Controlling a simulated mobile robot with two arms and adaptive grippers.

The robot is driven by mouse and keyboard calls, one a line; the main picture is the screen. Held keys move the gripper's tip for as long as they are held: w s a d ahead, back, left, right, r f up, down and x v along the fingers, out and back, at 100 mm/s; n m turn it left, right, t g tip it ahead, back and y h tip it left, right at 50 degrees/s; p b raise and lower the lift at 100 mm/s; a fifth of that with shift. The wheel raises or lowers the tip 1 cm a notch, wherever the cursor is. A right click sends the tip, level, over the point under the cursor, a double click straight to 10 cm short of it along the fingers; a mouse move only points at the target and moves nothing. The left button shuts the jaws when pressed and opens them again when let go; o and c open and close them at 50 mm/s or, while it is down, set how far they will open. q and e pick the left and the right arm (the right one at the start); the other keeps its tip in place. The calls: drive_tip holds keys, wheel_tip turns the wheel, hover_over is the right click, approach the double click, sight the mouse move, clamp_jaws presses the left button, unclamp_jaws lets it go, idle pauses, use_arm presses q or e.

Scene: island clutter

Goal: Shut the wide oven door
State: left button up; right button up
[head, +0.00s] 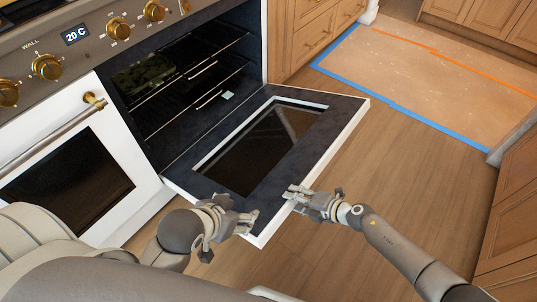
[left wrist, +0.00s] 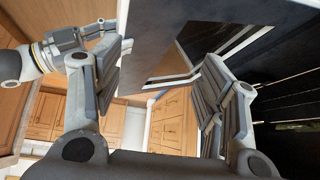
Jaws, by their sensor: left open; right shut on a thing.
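The wide oven door (head: 340,125) hangs open and lies folded down in front of the oven cavity (head: 190,70), dark inside with a glass window and a white edge. My right gripper (head: 293,196) is shut on the door's outer edge, near its middle. My left gripper (head: 250,224) is open beside the door's near left corner. In the left wrist view the door (left wrist: 165,30) shows ahead of and between the open left fingers (left wrist: 160,85); I cannot tell whether they touch it. My right gripper also shows there at the upper left (left wrist: 95,32).
A narrower white oven door (head: 140,165) beside it is shut, with a brass handle. Racks and a small pale item (head: 228,95) are in the cavity. Wooden cabinets (head: 310,35) stand beyond. Blue and orange tape marks a floor patch (head: 430,85). Wood floor right of the door is clear.

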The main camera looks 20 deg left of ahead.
use_arm(q)
drive_tip(key=shift+s+a+f+g, duration=0.15)
drive_tip(key=shift+s+f+g, duration=0.1)
drive_tip(key=shift+s, duration=0.25)
drive_tip(key=shift+s+a+f+g, duration=0.15)
drive_tip(key=shift+s+g, duration=0.1)
drive_tip(key=shift+s, duration=0.25)
use_arm(e)
drive_tip(key=shift+a+r, duration=0.25)
